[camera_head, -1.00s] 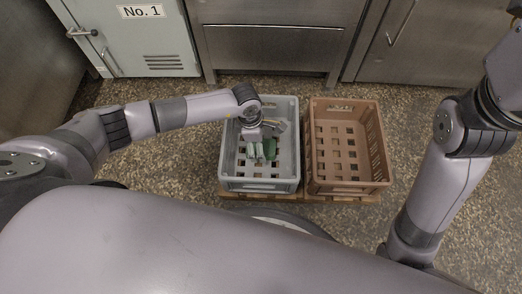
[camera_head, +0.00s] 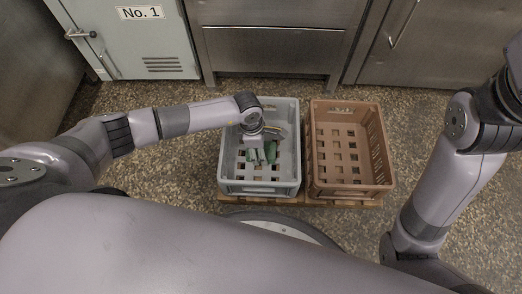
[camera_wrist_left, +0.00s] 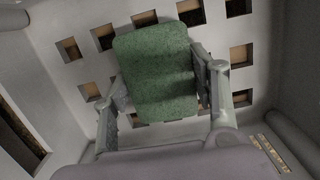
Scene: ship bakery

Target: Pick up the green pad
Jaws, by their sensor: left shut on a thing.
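The green pad (camera_wrist_left: 155,70) is a rounded, speckled block inside the grey crate (camera_head: 233,187). In the left wrist view it sits between the two fingers of my left gripper (camera_wrist_left: 163,95), which is shut on it. In the head view my left gripper (camera_head: 261,156) reaches down into the grey crate, and part of the pad shows beside its fingers. The pad is over the crate's slotted floor; I cannot tell whether it touches the floor. My right gripper is out of view; only the right arm shows.
A brown crate (camera_head: 316,189) stands right beside the grey one and looks empty. Both rest on a wooden pallet (camera_head: 345,202). A pale locker door (camera_head: 150,40) marked No. 1 and steel cabinets (camera_head: 270,48) stand behind. Speckled floor lies around the crates.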

